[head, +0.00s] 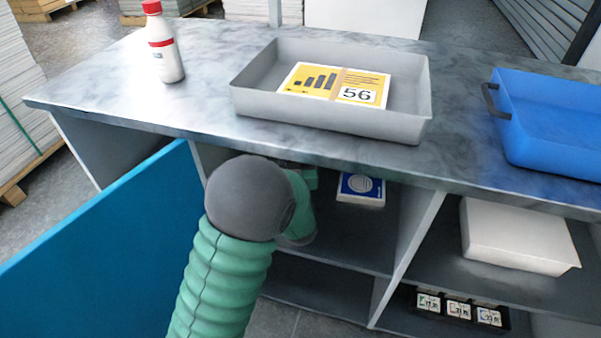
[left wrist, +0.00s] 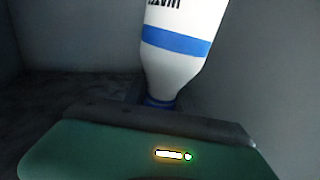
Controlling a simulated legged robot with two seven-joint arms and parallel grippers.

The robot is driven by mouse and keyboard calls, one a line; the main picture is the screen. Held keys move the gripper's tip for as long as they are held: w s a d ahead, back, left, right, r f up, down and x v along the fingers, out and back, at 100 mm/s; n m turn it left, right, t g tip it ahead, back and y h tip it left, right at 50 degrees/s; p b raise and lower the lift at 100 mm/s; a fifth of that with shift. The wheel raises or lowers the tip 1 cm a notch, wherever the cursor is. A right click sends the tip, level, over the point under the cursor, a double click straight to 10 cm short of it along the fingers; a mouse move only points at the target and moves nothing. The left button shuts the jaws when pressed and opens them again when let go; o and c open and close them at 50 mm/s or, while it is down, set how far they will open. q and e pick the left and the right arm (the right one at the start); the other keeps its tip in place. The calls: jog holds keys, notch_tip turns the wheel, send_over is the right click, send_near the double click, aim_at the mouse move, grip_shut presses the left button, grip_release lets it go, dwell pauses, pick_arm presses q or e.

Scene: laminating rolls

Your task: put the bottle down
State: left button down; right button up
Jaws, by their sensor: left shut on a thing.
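A white bottle with a blue band (left wrist: 180,45) shows in the left wrist view, its narrow blue neck end toward my gripper. My left gripper (left wrist: 160,118) is shut on the bottle at that end. In the head view my left arm reaches under the counter into the middle shelf compartment, and the held bottle is hidden there behind the arm and counter. Whether the bottle's base touches the shelf (head: 345,238) cannot be told. My right gripper is in neither view.
On the counter (head: 205,110) stand a white bottle with red cap and band (head: 165,55), a grey tray (head: 335,118) with a yellow "56" card (head: 335,83), and a blue tray (head: 550,150). A blue-and-white box (head: 361,190) sits on the shelf beside my arm. A divider (head: 410,250) stands right.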

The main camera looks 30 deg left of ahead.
pick_arm(q)
jog(key=f, duration=0.1)
jog(key=f+b, duration=0.1)
jog(key=f, duration=0.1)
jog(key=f+b, duration=0.1)
jog(key=f, duration=0.1)
jog(key=shift+a+f, duration=0.25)
jog(key=c, duration=1)
grip_release()
jog(key=shift+f, duration=0.1)
jog(key=shift+c, duration=0.2)
